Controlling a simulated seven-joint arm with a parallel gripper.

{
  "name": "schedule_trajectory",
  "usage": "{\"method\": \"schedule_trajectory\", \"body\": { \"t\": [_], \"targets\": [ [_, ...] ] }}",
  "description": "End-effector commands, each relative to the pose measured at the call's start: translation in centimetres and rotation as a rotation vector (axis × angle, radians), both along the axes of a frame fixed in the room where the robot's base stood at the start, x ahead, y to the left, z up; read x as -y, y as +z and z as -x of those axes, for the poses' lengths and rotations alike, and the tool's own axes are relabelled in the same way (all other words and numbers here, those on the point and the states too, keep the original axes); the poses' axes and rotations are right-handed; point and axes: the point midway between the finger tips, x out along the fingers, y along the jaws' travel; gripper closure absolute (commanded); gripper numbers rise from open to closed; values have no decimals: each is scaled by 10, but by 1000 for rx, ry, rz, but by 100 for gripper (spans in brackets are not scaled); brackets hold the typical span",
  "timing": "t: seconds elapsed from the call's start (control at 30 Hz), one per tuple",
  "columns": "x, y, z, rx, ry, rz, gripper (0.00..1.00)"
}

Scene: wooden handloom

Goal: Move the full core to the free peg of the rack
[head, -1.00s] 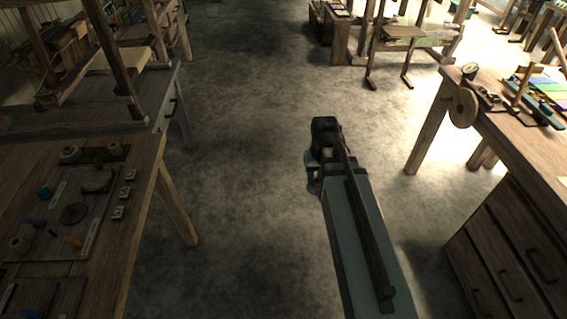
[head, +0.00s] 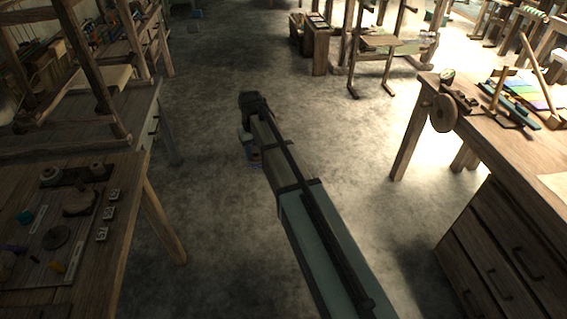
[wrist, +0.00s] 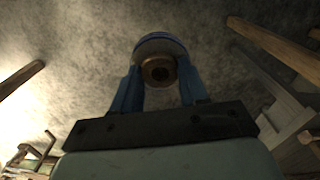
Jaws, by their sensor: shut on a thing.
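In the wrist view my gripper (wrist: 158,88) has its two blue fingers shut on a round core (wrist: 157,68). The core shows a pale blue-grey rim and a brown round end with a dark hole facing the camera. In the head view my gripper (head: 251,150) is over open floor between the two benches, and the core is too small and dark there to make out. On the left bench a dark rack (head: 75,178) carries spools; I cannot tell which peg is free.
The left bench (head: 110,240) also holds a board with discs, small coloured pieces and several numbered blocks (head: 108,212). The right bench (head: 500,150) has drawers, tools and a wooden disc (head: 443,113) at its edge. Looms stand behind. The floor between is clear.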

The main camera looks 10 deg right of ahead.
Motion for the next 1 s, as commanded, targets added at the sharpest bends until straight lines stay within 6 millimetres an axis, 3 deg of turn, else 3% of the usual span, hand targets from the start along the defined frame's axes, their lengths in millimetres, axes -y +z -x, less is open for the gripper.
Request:
{"method": "schedule_trajectory", "body": {
  "t": [0.03, 0.1, 0.4, 0.7, 1.0],
  "targets": [
    [-22, 3, -15, 0, 20, 0, 76],
    [-48, 6, -26, 0, 44, 0, 76],
    [-161, 21, -63, 1, 138, 0, 76],
    [-279, 36, -81, 0, 227, 0, 76],
    [-398, 52, -81, 1, 314, 0, 76]
  ]
}}
